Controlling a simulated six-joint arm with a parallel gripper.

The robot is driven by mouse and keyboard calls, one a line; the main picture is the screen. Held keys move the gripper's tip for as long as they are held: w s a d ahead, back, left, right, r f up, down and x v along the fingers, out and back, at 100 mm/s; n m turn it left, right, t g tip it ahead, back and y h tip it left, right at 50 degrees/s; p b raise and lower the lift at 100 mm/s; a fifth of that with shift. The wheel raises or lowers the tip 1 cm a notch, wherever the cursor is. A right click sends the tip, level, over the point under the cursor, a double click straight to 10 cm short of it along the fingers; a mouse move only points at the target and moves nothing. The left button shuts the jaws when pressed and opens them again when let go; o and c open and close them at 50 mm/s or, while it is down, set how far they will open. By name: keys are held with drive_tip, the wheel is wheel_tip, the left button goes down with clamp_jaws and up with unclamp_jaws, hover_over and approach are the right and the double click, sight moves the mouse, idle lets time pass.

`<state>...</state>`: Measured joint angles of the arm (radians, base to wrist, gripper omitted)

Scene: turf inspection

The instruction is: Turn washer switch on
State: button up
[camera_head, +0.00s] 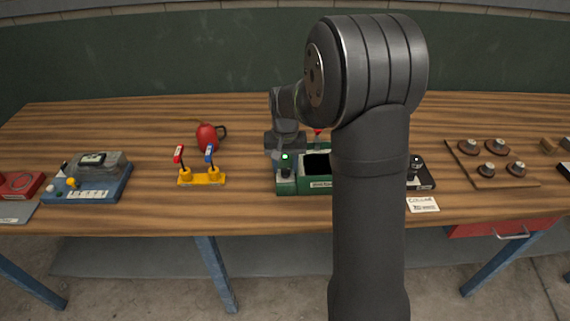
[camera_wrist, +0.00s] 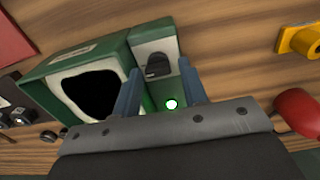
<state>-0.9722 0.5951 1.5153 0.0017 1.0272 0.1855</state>
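The washer (camera_head: 320,184) is a green box with a dark opening, near the front middle of the table. It also shows in the wrist view (camera_wrist: 62,64), with the opening on its left part. Its switch, a black knob (camera_wrist: 157,66), sits on a grey-and-green panel beside the opening. A lit green light (camera_wrist: 171,104) is on the same panel. My gripper (camera_wrist: 159,70) is open over this panel, one finger on each side of the knob in the picture. I cannot tell whether the fingers touch the knob. In the head view my arm hides the washer's right part.
A yellow base with red and blue levers (camera_head: 202,179) stands left of the washer, with a red jug (camera_head: 208,137) behind it. A blue device (camera_head: 88,187) is farther left. A black device (camera_head: 420,173) and a card (camera_head: 422,204) are to the right, then a board with several knobs (camera_head: 490,179).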

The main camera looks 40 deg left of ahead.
sight(285, 168)
drive_tip(key=shift+w+d, duration=0.1)
drive_tip(key=shift+d, duration=0.05)
wheel_tip(285, 168, up, 8)
drive_tip(key=shift+r, duration=0.1)
idle(0.5)
drive_tip(key=shift+f, duration=2.8)
